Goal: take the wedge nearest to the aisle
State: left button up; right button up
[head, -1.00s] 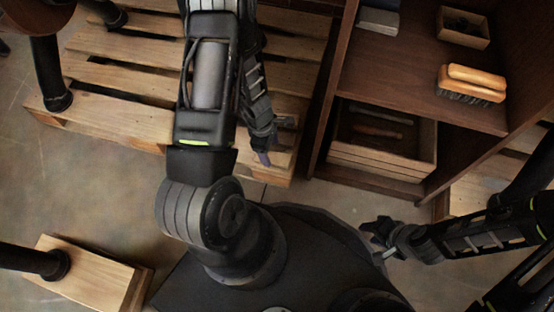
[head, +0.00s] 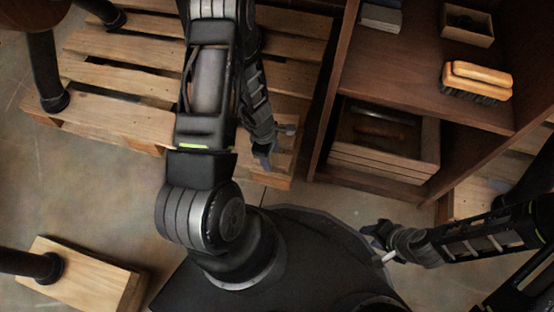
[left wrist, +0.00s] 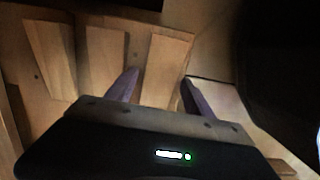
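No wedge can be made out for certain in either view. My left gripper (head: 275,146) hangs over the front right corner of the wooden pallet (head: 110,122). In the left wrist view the two dark purple fingers of my left gripper (left wrist: 160,80) stand apart with nothing seen between them. Pale wooden boards (left wrist: 105,60) lie beyond the fingers. A lighter wooden piece (left wrist: 228,103) lies by the right finger; I cannot tell whether it is a wedge. My right gripper (head: 378,242) is over the floor at the lower right, its fingers too small to read.
A brown shelf unit (head: 415,85) stands right of the pallet, with a brush (head: 477,80), a small box (head: 467,24) and a wooden crate (head: 385,165). A black post stands on a wooden block (head: 95,280) at lower left. Bare floor (head: 90,205) lies between block and pallet.

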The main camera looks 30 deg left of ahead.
aim_at(271, 158)
pick_arm(q)
jog(key=c, duration=1.2)
notch_tip(271, 158, up, 10)
jog(key=p, duration=0.5)
jog(key=shift+p, duration=0.35)
